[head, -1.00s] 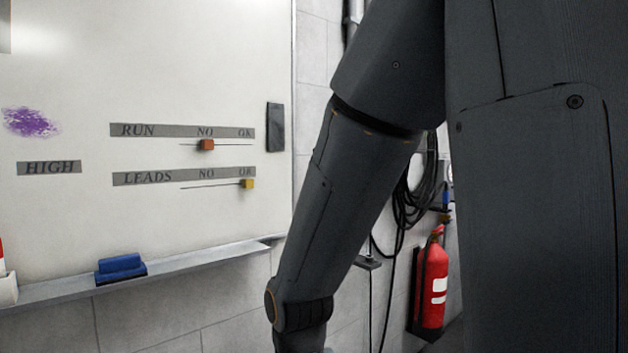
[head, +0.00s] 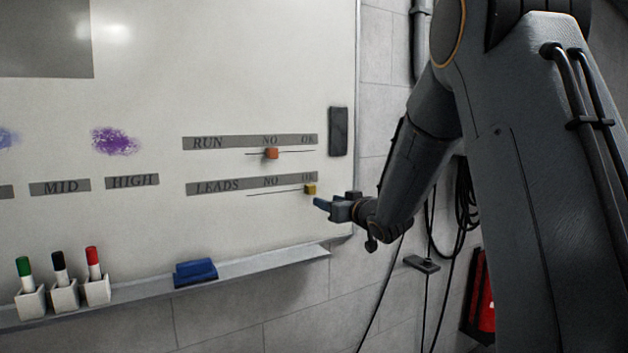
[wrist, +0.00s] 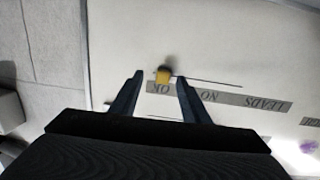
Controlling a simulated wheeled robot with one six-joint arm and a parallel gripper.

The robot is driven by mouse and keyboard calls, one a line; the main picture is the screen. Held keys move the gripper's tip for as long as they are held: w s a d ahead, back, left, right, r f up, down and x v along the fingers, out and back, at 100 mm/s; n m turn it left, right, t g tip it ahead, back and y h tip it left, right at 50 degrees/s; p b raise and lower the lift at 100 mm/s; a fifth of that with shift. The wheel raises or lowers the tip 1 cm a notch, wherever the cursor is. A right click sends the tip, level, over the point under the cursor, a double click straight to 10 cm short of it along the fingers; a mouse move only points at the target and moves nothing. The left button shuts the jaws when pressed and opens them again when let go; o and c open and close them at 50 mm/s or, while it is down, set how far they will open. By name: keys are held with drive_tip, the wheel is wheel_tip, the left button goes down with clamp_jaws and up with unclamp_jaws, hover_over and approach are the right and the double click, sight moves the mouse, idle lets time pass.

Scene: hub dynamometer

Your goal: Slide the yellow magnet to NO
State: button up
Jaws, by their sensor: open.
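The yellow magnet (head: 310,190) sits on the whiteboard at the right end of the thin line under the LEADS strip (head: 228,187), below OK. NO (head: 270,182) is printed to its left on the same strip. My gripper (head: 322,204) is in front of the board, just right of and below the magnet in the head view. In the wrist view, the open gripper (wrist: 160,82) has its two fingers apart, with the yellow magnet (wrist: 163,75) showing between and slightly beyond the tips. I cannot tell whether either finger touches it.
An orange-red magnet (head: 272,154) sits under NO on the RUN strip (head: 230,143) above. A dark block (head: 338,131) is on the board's right edge. The tray (head: 250,268) below carries a blue eraser (head: 195,272) and several marker holders. The board around the LEADS line is clear.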

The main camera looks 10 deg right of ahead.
sight(312, 188)
drive_tip(key=shift+n+t+y, duration=0.3)
drive_tip(key=shift+y, duration=0.3)
drive_tip(key=shift+w+a+r+p, duration=0.35)
drive_tip(key=shift+w+a+p, duration=0.15)
drive_tip(key=shift+w, duration=0.85)
drive_tip(key=shift+w+a+r+p, duration=0.45)
drive_tip(key=shift+w+a, duration=0.1)
drive_tip(key=shift+w, duration=0.75)
drive_tip(key=shift+w+a+r+p, duration=0.3)
drive_tip(key=shift+w+a+p, duration=0.2)
drive_tip(key=shift+w, duration=0.85)
clamp_jaws()
